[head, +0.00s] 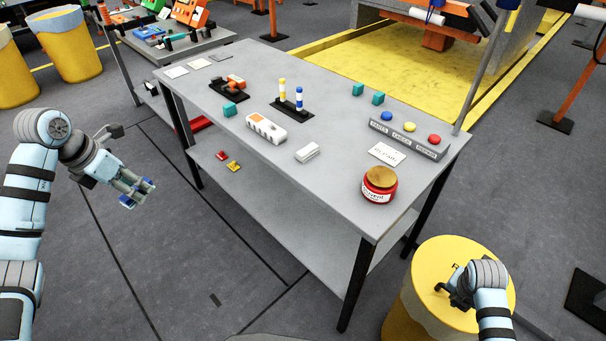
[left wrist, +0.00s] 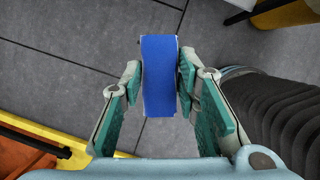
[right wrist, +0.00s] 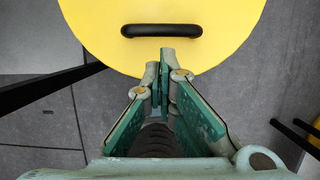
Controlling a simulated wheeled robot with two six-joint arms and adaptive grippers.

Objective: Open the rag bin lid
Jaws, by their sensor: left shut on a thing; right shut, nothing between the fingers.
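A yellow bin (head: 425,315) stands on the floor at the lower right, with a round yellow lid (head: 450,252) lying on top. The lid also fills the top of the right wrist view (right wrist: 225,12), where its black bar handle (right wrist: 161,30) shows. My right gripper (right wrist: 162,68) is shut and empty, its tips near the lid just short of the handle; I cannot tell whether they touch the lid. My left gripper (head: 136,191) is shut on a blue block (left wrist: 159,75) and holds it over the floor, left of the table.
A grey two-level table (head: 330,110) stands in the middle, with a red jar (head: 378,190), a button panel (head: 405,137) and small parts on it. Its right front leg is close to the yellow bin. Other yellow bins (head: 70,45) stand at the far left.

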